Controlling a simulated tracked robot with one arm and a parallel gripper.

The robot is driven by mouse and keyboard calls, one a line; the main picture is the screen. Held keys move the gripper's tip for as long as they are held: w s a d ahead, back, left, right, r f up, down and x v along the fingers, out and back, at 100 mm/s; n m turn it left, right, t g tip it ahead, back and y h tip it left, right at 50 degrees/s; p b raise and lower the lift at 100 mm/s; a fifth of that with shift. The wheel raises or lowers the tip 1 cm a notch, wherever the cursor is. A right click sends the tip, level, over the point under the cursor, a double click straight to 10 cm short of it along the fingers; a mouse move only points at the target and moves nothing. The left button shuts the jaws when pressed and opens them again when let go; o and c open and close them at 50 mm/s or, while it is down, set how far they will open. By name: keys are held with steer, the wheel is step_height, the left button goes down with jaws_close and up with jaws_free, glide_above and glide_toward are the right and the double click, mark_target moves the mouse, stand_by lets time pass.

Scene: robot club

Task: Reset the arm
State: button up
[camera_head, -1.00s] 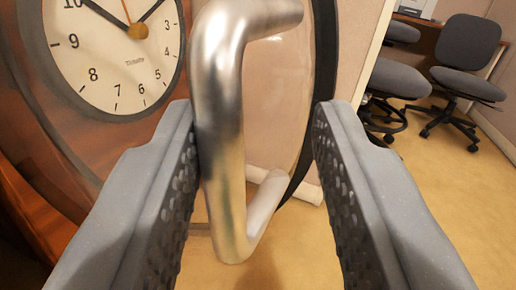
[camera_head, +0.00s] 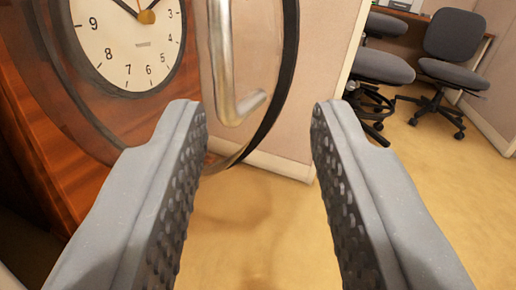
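My gripper (camera_head: 258,112) is open, with its two grey studded fingers wide apart and nothing between them. A metal bar handle (camera_head: 221,62) stands beyond the fingertips, a little left of centre and apart from them. The handle is on a round, clear glass door (camera_head: 262,65) with a dark rim, which stands open. The door belongs to a wooden clock (camera_head: 40,150) at the left. The clock's white face (camera_head: 125,45) shows black numbers; its top is cut off by the frame.
A beige partition wall (camera_head: 325,90) stands behind the glass door. Grey office chairs (camera_head: 452,55) and a desk (camera_head: 410,14) are at the upper right. The tan floor (camera_head: 270,225) below and between the fingers is clear.

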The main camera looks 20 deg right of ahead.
steer(key=shift+r, duration=0.1)
stand_by(0.5)
steer(key=w+a+r+m, duration=0.2)
steer(key=w+r, duration=0.5)
steer(key=r, duration=0.2)
steer(key=w+a+r+n+g+y+p, duration=0.1)
steer(key=w+r+y, duration=0.15)
steer(key=r, duration=1.35)
steer(key=w+a+r+y+p, duration=0.1)
steer(key=a+r+y, duration=0.15)
steer(key=r, duration=1.45)
steer(key=s+d+r+n+y, duration=0.1)
steer(key=s+r, duration=0.4)
steer(key=r, duration=0.4)
steer(key=s+d+r+n+y, duration=0.1)
steer(key=s+r, duration=0.4)
steer(key=r, duration=0.3)
steer(key=s+d+r+g, duration=0.1)
steer(key=s+r, duration=0.5)
steer(key=s, duration=0.2)
steer(key=s+d+r+h, duration=0.1)
steer(key=s+d+r, duration=0.1)
steer(key=s+r, duration=0.5)
steer(key=s, duration=0.2)
steer(key=shift+s+n+g+p, duration=0.3)
steer(key=shift+n+g+p, duration=0.1)
